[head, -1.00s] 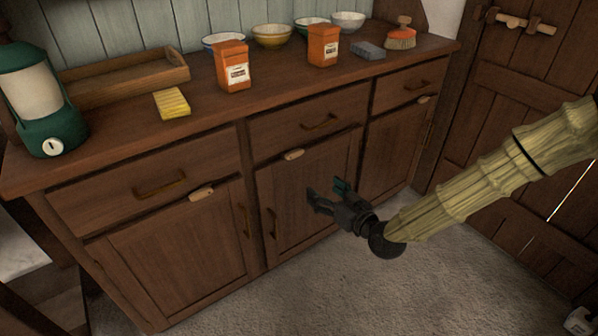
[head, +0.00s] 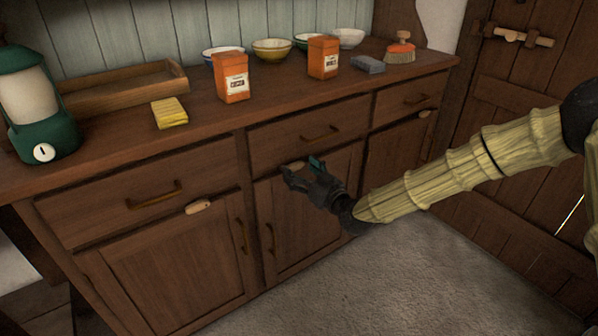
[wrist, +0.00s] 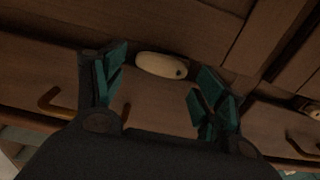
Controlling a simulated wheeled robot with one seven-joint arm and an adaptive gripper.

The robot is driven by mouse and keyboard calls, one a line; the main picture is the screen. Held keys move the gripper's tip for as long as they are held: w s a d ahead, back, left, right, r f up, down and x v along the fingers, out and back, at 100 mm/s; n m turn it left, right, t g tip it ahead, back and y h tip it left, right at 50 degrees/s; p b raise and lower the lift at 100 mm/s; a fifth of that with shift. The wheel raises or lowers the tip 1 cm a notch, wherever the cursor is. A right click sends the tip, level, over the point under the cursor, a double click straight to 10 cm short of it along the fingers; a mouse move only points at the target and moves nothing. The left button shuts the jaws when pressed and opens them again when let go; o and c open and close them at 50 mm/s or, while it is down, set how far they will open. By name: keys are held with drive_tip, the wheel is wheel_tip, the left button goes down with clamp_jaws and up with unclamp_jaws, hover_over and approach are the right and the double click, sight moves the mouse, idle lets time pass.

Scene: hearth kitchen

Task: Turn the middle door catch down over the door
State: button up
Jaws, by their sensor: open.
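The middle door catch (wrist: 161,66) is a pale, rounded wooden piece with a dark dot near its right end. In the wrist view it lies nearly level, slightly tilted, between and beyond my fingertips. In the head view my gripper (head: 303,168) covers most or all of it. My gripper also shows in the wrist view (wrist: 160,85); its teal-padded fingers are spread apart, with no contact visible. The middle door (head: 290,225) is flush in the cabinet front, below the middle drawer (head: 290,138), and partly behind my gripper.
A left catch (head: 198,207) and right catch (head: 425,113) sit level above the neighbouring doors. Metal handles (head: 320,134) stick out from the drawers. Orange boxes (head: 231,78), bowls, a yellow sponge (head: 170,113) and a green lantern (head: 35,105) stand on the counter. The floor in front is clear.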

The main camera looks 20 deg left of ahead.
drive_tip(key=shift+w+a, duration=0.45)
drive_tip(key=shift+a, duration=0.15)
drive_tip(key=shift+c, duration=0.2)
drive_tip(key=c, duration=1)
